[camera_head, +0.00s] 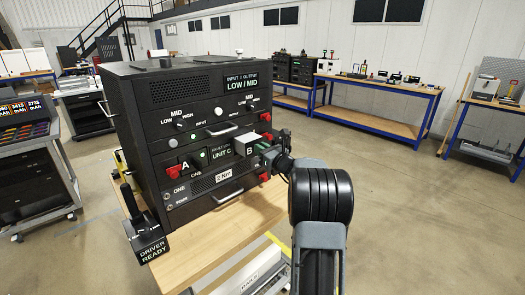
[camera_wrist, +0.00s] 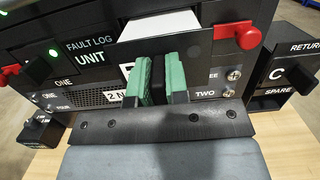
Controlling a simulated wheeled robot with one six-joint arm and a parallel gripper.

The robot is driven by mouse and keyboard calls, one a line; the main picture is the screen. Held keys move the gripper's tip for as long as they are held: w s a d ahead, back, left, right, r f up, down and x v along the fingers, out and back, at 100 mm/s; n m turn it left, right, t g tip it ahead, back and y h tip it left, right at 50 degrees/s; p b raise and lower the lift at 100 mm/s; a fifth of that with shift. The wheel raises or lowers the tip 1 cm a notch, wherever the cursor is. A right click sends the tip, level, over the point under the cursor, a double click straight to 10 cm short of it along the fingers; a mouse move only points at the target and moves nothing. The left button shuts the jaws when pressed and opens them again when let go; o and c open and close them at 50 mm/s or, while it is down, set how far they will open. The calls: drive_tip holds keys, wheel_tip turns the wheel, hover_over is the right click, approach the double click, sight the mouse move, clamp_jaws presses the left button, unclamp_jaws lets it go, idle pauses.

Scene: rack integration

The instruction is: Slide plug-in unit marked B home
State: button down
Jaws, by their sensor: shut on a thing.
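Red levers (camera_wrist: 243,34) flank the bay, one close right of the unit. Unit A (camera_head: 185,165) sits left. A black DRIVER READY holder (camera_head: 147,238) stands at the bench's front left. A box marked C, RETURN, SPARE (camera_wrist: 292,68) stands right in the wrist view. Open floor lies right.

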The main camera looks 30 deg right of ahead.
drive_tip(key=shift+f+x, duration=0.15)
drive_tip(key=shift+x, duration=1.55)
drive_tip(key=shift+f+x, duration=0.2)
drive_tip(key=shift+x, duration=1.55)
drive_tip(key=c, duration=1.1)
unclamp_jaws()
drive_tip(key=shift+o, duration=0.2)
drive_tip(key=shift+s+f, duration=0.1)
drive_tip(key=shift+f, duration=0.15)
drive_tip(key=b+v, duration=0.2)
drive_tip(key=v, duration=1.1)
drive_tip(key=shift+s+r+b, duration=0.25)
drive_tip(key=shift+b, duration=0.15)
